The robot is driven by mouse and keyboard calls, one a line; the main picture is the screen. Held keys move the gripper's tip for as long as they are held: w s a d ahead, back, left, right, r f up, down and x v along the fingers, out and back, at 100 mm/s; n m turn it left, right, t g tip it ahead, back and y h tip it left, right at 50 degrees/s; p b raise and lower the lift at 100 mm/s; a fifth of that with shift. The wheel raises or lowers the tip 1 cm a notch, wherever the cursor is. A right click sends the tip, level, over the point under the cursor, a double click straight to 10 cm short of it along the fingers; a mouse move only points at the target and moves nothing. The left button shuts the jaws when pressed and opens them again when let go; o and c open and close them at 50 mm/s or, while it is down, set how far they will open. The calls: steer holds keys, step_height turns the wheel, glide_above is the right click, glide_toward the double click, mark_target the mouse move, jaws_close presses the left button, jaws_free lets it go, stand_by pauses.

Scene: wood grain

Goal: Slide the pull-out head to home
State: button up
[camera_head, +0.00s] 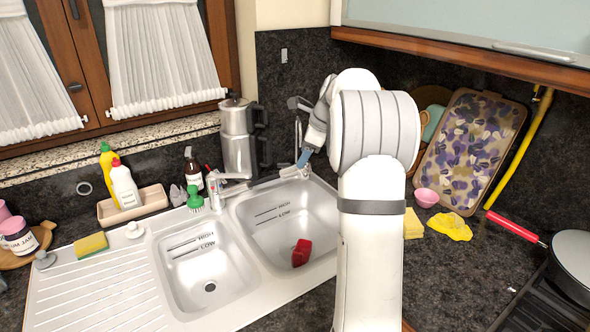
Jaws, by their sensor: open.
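A chrome faucet (215,184) stands at the back of the sink, behind the divider between the two basins. A light chrome piece (292,172), which looks like the pull-out head, shows at the back of the right basin, to the right of the faucet body. My gripper (304,157) is just above and right of that piece, with a blue fingertip pointing down. The jaws are open. I cannot tell whether a finger touches the head. My arm hides the area to the right of the gripper.
The white sink (100,290) has two basins; a red object (301,253) lies in the right one. A steel pot (238,138), a green-topped bottle (195,199) and a soap tray (133,205) stand behind it. A pink bowl (426,197) and yellow cloth (450,226) lie right of my arm.

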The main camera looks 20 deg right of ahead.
mark_target(296, 169)
steer(key=p+x, duration=0.1)
steer(key=x, duration=0.6)
steer(key=shift+a+f, duration=0.1)
steer(key=shift+f, duration=0.05)
jaws_close()
stand_by(0.4)
